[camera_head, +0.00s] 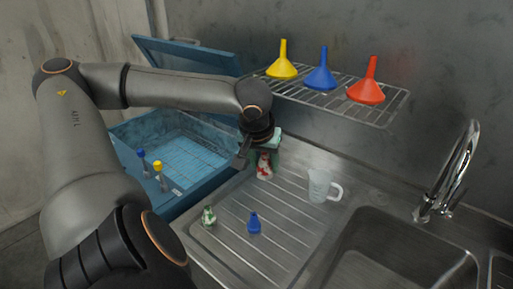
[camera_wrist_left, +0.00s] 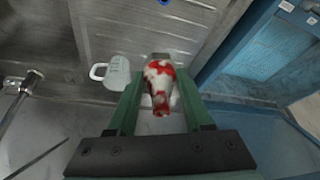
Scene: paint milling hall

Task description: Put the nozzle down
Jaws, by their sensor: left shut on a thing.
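A nozzle (camera_head: 264,170), red and white as if smeared with paint, is between the fingers of my left gripper (camera_head: 262,157). In the left wrist view the nozzle (camera_wrist_left: 160,84) is clasped by the two green fingers of the gripper (camera_wrist_left: 158,95), which are shut on it. It is over the back left part of the ribbed steel drainboard (camera_head: 280,245); I cannot tell whether it touches the surface. A green and white nozzle (camera_head: 208,216) and a blue nozzle (camera_head: 254,222) stand on the drainboard nearer the front. My right gripper is out of view.
A clear jug (camera_head: 321,187) stands right of the gripper, before the sink basin (camera_head: 400,270) and tap (camera_head: 455,175). Yellow, blue and red funnels stand on the wire rack (camera_head: 395,108) above.

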